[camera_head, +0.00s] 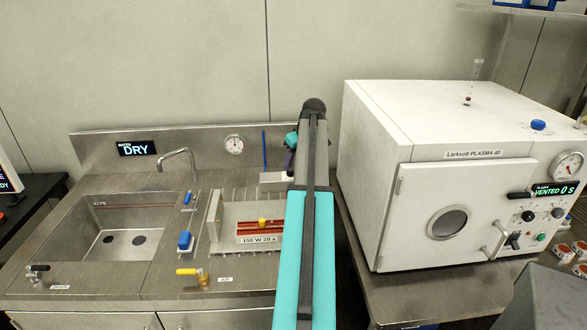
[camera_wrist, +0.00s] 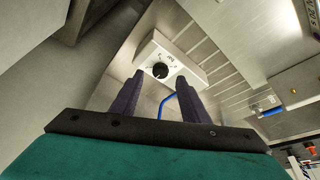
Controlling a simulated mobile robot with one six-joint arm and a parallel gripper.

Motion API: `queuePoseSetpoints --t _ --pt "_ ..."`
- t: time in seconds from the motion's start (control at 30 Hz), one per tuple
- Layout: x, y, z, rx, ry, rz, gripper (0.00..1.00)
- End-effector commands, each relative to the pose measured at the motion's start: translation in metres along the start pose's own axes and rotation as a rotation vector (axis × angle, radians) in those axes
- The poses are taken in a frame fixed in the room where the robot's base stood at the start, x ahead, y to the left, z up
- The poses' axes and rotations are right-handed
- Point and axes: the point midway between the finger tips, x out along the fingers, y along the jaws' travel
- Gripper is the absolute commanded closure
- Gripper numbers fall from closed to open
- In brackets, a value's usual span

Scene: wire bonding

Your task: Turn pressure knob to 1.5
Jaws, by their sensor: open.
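A round black knob (camera_wrist: 160,70) sits on the face of a small white box (camera_wrist: 178,62) in the wrist view. Small markings surround the knob; I cannot read its setting. My gripper (camera_wrist: 160,77) is open, its two dark fingers pointing toward the box with the knob showing between their tips. I cannot tell how far the tips are from the knob. In the head view my gripper (camera_head: 290,152) is partly hidden by my arm. The white box (camera_head: 272,181) shows beside the arm there, its knob hidden. A round gauge (camera_head: 234,145) is on the backsplash.
A steel sink (camera_head: 120,235) lies at left, with a faucet (camera_head: 177,157). A tray labelled 150 W 20 s (camera_head: 262,240) is in front of the white box. A large white plasma machine (camera_head: 450,190) stands at right. A blue tube (camera_wrist: 166,103) runs near the fingers.

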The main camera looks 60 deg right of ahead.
Motion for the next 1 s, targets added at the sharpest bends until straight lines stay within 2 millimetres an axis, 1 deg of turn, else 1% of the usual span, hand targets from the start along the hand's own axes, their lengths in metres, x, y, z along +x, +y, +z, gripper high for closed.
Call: queuePoseSetpoints --t 0.03,0.4,0.6,0.8,1.0 --pt "-0.008 0.000 0.000 0.000 0.002 0.002 0.58" --pt "-0.059 0.001 0.001 0.000 0.000 0.001 0.58" --pt "-0.082 0.001 0.001 0.001 -0.001 0.001 0.58" --pt "-0.094 0.001 0.001 0.000 -0.001 0.001 0.58" --pt "-0.096 0.000 0.002 0.000 -0.002 0.000 0.58"
